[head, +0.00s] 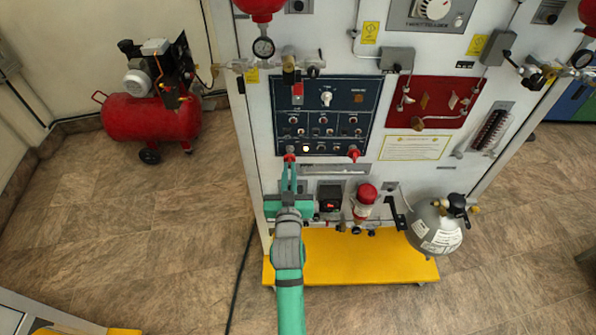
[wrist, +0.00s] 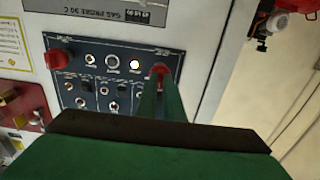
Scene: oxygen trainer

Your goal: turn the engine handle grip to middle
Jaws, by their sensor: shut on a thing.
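The blue control panel (head: 325,115) is on the front of the white trainer cabinet; it also shows, turned around, in the wrist view (wrist: 95,75). A red handle grip (head: 290,157) is at the panel's lower left corner. My gripper (head: 289,168) reaches up to it from below, and its green fingers are closed on this grip. In the wrist view the grip (wrist: 160,69) shows red between the fingertips (wrist: 160,82), which partly cover it. I cannot read its label or its exact angle. A second red knob (head: 354,154) at the lower right corner is untouched.
A red compressor (head: 155,115) is at left; the floor between is clear.

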